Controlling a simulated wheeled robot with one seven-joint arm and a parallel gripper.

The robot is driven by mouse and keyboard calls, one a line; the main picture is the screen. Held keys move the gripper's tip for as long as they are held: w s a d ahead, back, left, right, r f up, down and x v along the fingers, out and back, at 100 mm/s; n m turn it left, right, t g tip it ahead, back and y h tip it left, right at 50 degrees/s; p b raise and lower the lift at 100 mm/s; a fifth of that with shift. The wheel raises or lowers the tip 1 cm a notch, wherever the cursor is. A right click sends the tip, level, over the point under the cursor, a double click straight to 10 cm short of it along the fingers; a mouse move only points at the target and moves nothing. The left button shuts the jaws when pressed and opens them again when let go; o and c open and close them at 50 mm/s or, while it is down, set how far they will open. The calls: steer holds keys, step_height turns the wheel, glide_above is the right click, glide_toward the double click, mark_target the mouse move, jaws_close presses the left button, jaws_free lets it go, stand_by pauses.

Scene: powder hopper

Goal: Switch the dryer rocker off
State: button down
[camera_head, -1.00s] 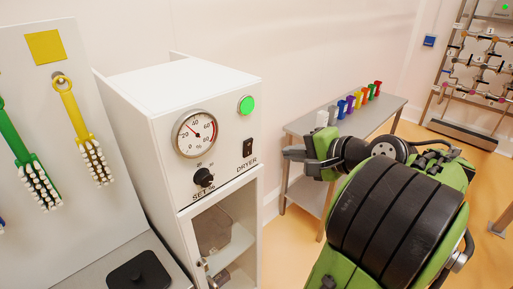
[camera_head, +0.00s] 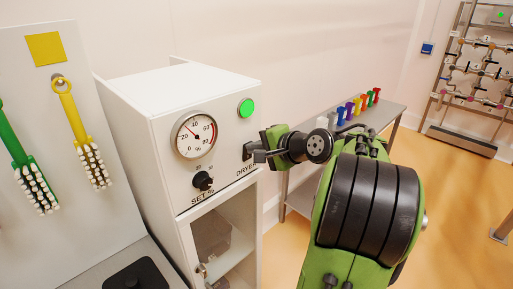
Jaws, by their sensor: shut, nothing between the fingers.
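The dryer is a white cabinet whose front panel carries a round gauge (camera_head: 195,135), a lit green lamp (camera_head: 246,107), a black knob (camera_head: 203,181) and the black rocker (camera_head: 247,151) above the DRYER label. My gripper (camera_head: 256,155) is shut and empty, with its tips right at the rocker from the right side. The tips partly cover the rocker. I cannot tell whether they touch it or which way it is tipped.
A glass-fronted door (camera_head: 222,245) is below the panel. Brushes hang on a board (camera_head: 120,150) at the left. A metal side table (camera_head: 378,117) with several coloured items stands behind my arm. A rack (camera_head: 480,85) is at the far right.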

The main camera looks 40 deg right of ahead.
steer(key=shift+w+r+g+p, duration=0.1)
steer(key=shift+w+g+p, duration=0.2)
steer(key=shift+p, duration=0.55)
steer(key=shift+r, duration=0.1)
steer(key=shift+r+p, duration=0.75)
steer(key=shift+p, duration=0.15)
